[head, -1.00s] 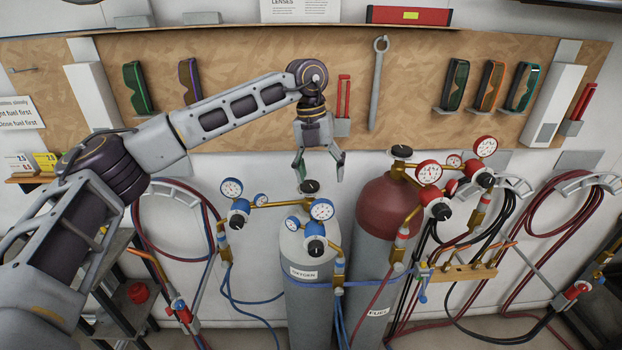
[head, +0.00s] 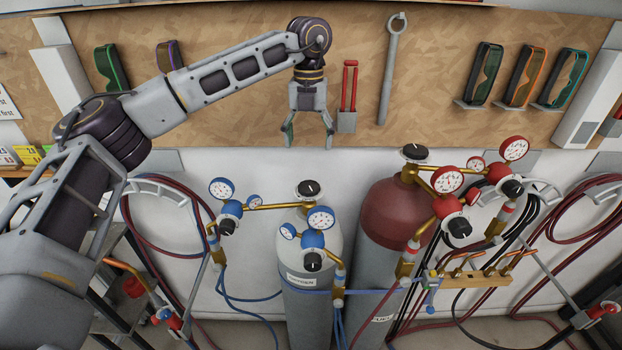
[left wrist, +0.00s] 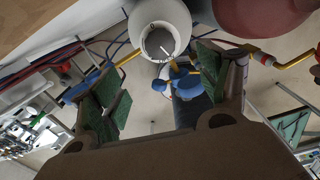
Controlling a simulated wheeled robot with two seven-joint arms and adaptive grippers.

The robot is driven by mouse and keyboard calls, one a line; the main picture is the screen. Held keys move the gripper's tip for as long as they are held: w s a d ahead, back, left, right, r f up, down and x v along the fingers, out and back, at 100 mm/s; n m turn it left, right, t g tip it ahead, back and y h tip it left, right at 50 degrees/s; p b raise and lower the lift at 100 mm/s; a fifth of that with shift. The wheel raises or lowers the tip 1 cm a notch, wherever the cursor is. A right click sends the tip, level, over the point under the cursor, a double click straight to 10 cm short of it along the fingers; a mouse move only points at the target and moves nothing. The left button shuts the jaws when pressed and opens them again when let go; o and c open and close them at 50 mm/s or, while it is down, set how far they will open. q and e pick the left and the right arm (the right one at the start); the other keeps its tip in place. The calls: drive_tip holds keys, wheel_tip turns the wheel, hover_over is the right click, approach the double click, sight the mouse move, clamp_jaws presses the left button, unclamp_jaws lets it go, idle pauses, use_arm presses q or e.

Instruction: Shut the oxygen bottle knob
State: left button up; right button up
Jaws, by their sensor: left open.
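The oxygen bottle (head: 308,312) is a grey cylinder with a white top and an "OXYGEN" label. Its black top knob (head: 309,189) sits above the blue-fitted gauges. In the left wrist view the knob (left wrist: 160,44) shows as a dark round cap with a pale line, between and beyond the fingertips. My left gripper (head: 308,135) is open and empty above the knob, pointing down and apart from it. Its green-padded fingers (left wrist: 155,95) are spread wide in the left wrist view. My right gripper does not show.
The red-topped fuel bottle (head: 396,214) stands close on the right with red gauges (head: 447,180) and its own black knob (head: 415,152). Blue gauges (head: 320,218) flank the oxygen knob.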

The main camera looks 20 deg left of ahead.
sight(309, 186)
use_arm(q)
wheel_tip(309, 186, down, 14)
drive_tip(key=p, duration=0.3)
drive_tip(key=shift+s+r, duration=0.1)
drive_tip(key=shift+r, duration=0.05)
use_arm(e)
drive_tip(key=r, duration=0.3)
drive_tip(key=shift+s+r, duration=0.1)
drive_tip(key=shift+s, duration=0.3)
use_arm(q)
drive_tip(key=shift+c, duration=0.3)
drive_tip(key=c, duration=0.9)
